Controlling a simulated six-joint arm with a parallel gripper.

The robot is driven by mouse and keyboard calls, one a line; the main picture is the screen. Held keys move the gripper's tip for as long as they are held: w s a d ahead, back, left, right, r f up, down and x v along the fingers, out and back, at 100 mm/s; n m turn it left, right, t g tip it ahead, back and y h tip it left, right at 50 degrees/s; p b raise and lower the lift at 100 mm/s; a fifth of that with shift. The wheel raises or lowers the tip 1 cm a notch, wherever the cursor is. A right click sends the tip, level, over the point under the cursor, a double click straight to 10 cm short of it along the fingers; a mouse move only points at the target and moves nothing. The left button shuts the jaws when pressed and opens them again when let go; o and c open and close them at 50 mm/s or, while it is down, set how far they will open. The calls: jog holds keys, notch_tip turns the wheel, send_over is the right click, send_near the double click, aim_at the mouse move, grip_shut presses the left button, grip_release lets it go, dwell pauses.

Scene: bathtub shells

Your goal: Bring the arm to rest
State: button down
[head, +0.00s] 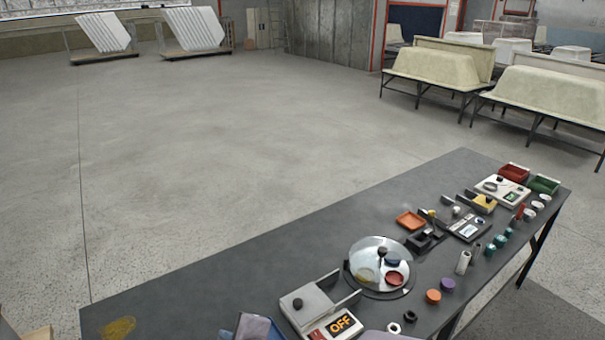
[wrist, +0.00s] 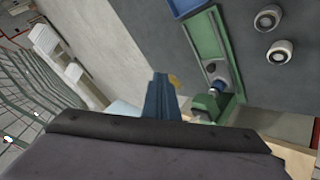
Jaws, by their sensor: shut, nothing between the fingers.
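My gripper (wrist: 160,97) shows in the wrist view as narrow blue fingers beyond a broad dark body. The fingers are shut and hold nothing. They are apart from the things around them, with table and floor behind. In the head view I cannot make out the gripper; only a bluish-purple part, perhaps of my arm, shows at the bottom edge.
The dark table (head: 210,275) carries a device reading OFF (head: 340,323), a round glass-like plate (head: 372,255), an orange tray (head: 410,220) and small parts. The wrist view shows a green fixture (wrist: 207,45) and two pale round pieces (wrist: 279,51). The table's left part is mostly bare.

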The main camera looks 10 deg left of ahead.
jog(key=w+d+f+m+g+h, duration=0.15)
jog(key=d+m, duration=0.35)
jog(key=d, duration=0.5)
jog(key=w+d+f+m+g+h, duration=0.1)
jog(key=d+f+m+h, duration=0.3)
jog(key=d, duration=0.6)
jog(key=s+d+m+g+h, duration=0.1)
jog(key=s+d+m, duration=0.3)
jog(key=d, duration=0.4)
jog(key=s+d+m+g+h, duration=0.1)
jog(key=s+d+m+g, duration=0.2)
jog(key=d, duration=0.6)
jog(key=s+m, duration=0.2)
jog(key=m, duration=0.1)
jog(key=shift+s+d+f, duration=0.15)
jog(key=shift+s+f, duration=0.05)
jog(key=shift+f, duration=0.1)
